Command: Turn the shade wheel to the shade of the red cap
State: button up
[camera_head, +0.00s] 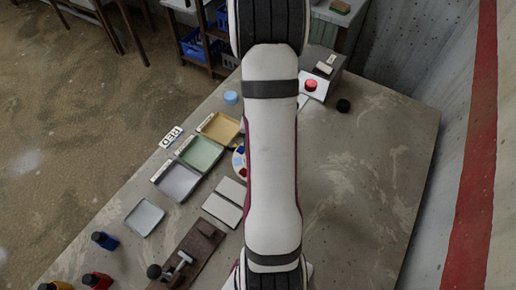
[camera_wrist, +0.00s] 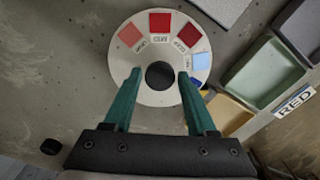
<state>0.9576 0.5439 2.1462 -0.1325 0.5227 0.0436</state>
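The shade wheel (camera_wrist: 147,94) is a pale disc with a dark round knob (camera_wrist: 160,75) at its centre. Its rim carries salmon, red, dark red, light blue and blue patches; the red patch (camera_wrist: 160,22) is at the top in the wrist view. My gripper (camera_wrist: 159,74) is open, its two green fingers on either side of the knob with a gap on each side. In the head view my arm hides most of the wheel (camera_head: 238,170) and all of the gripper. The red cap (camera_head: 311,85) sits on a white card towards the back of the table.
A black cap (camera_head: 343,105) and a blue cap (camera_head: 231,97) stand near the back. Yellow, green (camera_head: 200,153) and grey trays lie left of the wheel, with a RED sign (camera_head: 171,136). Paint bottles (camera_head: 97,281) are at front left. The table's right side is bare.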

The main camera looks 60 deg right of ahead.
grip_shut()
dwell(1.1)
